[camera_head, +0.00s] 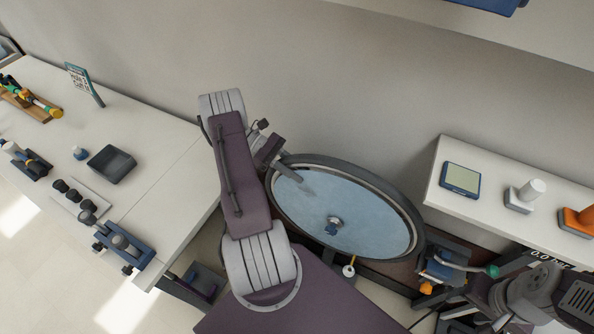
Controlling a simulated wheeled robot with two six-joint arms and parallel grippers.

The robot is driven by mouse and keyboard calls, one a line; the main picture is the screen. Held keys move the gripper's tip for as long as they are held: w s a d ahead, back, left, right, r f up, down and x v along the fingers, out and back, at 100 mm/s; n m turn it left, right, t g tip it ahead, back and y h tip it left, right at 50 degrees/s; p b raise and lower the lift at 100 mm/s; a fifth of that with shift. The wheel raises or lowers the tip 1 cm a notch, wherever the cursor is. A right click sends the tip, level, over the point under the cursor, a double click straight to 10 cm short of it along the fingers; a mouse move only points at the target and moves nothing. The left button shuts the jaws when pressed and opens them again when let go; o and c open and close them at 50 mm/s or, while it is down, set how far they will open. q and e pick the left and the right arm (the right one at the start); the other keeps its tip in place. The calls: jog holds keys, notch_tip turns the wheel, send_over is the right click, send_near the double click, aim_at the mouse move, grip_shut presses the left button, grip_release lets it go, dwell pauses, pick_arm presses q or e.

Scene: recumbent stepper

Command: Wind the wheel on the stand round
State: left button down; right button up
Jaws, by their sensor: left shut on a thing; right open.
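The wheel (365,220) is a large pale blue disc with a dark and silver rim. It is tilted in the view, with a small blue and silver hub (333,226) near its middle. My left gripper (295,178) reaches over the wheel's upper left rim from my purple and pale grey arm. It is shut on the wheel there; its grey fingers overlap the rim and the blue face, and the exact contact is hard to see. The stand (375,276) shows as dark framing below the wheel, partly hidden by my arm. My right gripper is not in view.
A blue mechanism with a green-knobbed lever (465,266) stands right of the wheel. A wall is behind.

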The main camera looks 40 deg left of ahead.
aim_at(279, 159)
pick_arm(q)
jog(key=shift+r, duration=0.1)
jog(key=c, duration=1.2)
grip_release()
jog(key=shift+o, duration=0.2)
jog(key=shift+a, duration=0.15)
jog(key=b+v, duration=0.3)
jog(key=v, duration=0.5)
jog(key=shift+s+a+r, duration=0.1)
jog(key=shift+a, duration=0.25)
